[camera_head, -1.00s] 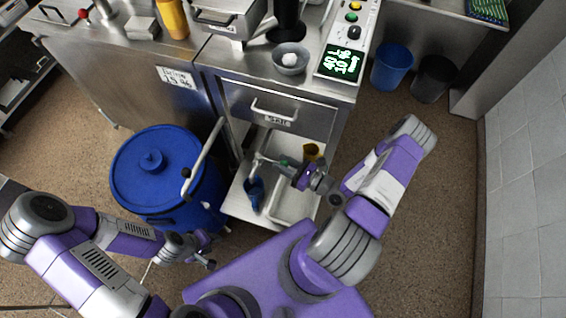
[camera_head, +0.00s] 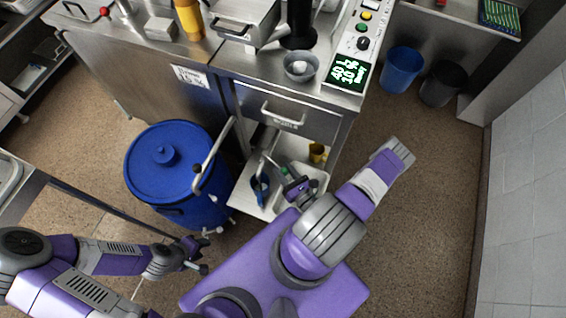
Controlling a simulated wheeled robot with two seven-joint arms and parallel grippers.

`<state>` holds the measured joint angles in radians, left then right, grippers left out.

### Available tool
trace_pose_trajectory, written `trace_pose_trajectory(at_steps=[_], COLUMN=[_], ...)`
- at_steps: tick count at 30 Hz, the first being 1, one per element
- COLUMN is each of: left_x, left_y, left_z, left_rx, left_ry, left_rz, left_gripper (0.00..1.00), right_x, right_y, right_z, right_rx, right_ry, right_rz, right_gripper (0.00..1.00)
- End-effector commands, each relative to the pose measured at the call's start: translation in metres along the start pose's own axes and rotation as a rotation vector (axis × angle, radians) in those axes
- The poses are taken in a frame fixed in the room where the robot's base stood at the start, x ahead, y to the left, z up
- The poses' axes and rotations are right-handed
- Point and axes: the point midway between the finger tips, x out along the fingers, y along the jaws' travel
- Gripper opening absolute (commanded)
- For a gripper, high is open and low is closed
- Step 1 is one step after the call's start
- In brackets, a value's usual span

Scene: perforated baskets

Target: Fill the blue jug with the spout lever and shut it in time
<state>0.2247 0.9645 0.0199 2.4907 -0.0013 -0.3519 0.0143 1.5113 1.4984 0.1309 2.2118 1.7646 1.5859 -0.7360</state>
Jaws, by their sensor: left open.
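The blue jug (camera_head: 258,190) stands on the low shelf (camera_head: 243,199) under the steel counter, beneath a thin metal spout (camera_head: 268,148). The water level in it is too small to tell. My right gripper (camera_head: 289,177) is just right of the jug and spout, with a small green part by its tip. Whether its fingers are open, or touch a lever, I cannot tell. My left gripper (camera_head: 203,256) is open and empty, low over the floor in front of the blue barrel, apart from the jug.
A lidded blue barrel (camera_head: 140,178) with a bent metal bar (camera_head: 215,155) stands left of the shelf. A drawer (camera_head: 290,112) is above. Bins (camera_head: 401,70) stand at the right; floor there is clear.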

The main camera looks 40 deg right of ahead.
Motion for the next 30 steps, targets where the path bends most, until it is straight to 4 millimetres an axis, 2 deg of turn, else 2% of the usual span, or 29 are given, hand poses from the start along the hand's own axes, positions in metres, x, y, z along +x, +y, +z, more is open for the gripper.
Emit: trace_pose_trajectory(at_steps=[1, 3, 14, 24, 30], left_x=[0.0, 0.0, -0.001, -0.011, -0.012], left_y=[0.0, 0.0, 0.0, 0.004, 0.004], left_z=[0.0, 0.0, 0.0, 0.0, 0.001], left_rx=[0.0, 0.0, 0.0, 0.0, 0.0], left_ry=[0.0, 0.0, 0.0, 0.0, 0.0], left_rz=[0.0, 0.0, 0.0, 0.0, 0.0], left_gripper=[0.43, 0.43, 0.43, 0.43, 0.43], right_x=[0.0, 0.0, -0.005, -0.058, -0.074], right_y=[0.0, 0.0, 0.0, 0.0, 0.0], right_z=[0.0, 0.0, 0.0, 0.0, 0.0], right_rx=[-0.001, -0.001, 0.0, 0.0, 0.0], right_ry=[0.0, 0.001, 0.002, 0.003, 0.001], right_rz=[0.001, 0.002, 0.001, -0.001, 0.002], right_gripper=[0.47, 0.57, 0.57, 0.57, 0.57])
